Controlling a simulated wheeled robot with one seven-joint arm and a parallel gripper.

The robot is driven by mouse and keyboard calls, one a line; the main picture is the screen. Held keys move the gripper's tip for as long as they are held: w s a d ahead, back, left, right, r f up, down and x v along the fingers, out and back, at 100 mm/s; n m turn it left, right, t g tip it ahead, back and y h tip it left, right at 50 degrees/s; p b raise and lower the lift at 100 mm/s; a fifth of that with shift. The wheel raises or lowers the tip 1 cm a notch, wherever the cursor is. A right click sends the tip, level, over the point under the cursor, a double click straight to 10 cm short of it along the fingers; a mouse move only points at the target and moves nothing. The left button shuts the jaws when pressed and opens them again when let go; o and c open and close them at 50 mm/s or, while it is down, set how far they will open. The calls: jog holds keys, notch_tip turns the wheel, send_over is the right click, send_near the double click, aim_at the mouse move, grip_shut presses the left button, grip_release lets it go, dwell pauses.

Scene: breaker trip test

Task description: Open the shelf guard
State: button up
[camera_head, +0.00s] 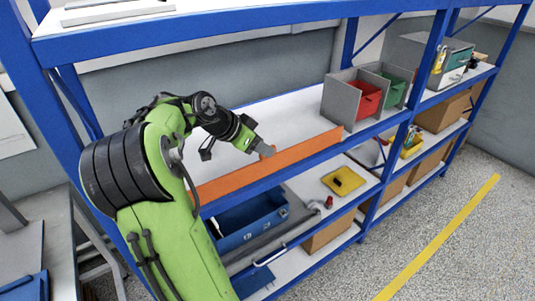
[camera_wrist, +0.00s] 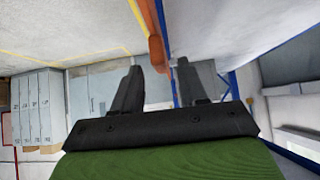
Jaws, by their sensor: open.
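The shelf guard (camera_head: 300,160) is a long orange board standing upright along the front edge of the middle shelf of the blue rack. A small orange knob or handle sticks up at its top edge (camera_head: 267,151). My gripper (camera_head: 262,148) is at this handle, above the guard. In the wrist view the guard (camera_wrist: 148,15) runs in from the top, and the orange handle (camera_wrist: 157,52) shows just beyond and between the open fingers of my gripper (camera_wrist: 172,75). The fingers look apart from the handle; contact cannot be told.
A grey divider box with a red bin (camera_head: 367,97) and a green bin (camera_head: 393,84) stands on the shelf right of the guard. A blue crate (camera_head: 250,218) and a yellow tray (camera_head: 343,181) are on the shelf below. The white shelf surface behind the guard is clear.

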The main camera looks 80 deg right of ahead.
aim_at(268, 162)
jog(key=x, duration=0.3)
jog(key=shift+s+d+f, duration=0.1)
jog(key=shift+f, duration=0.05)
jog(key=shift+c, duration=0.3)
grip_shut()
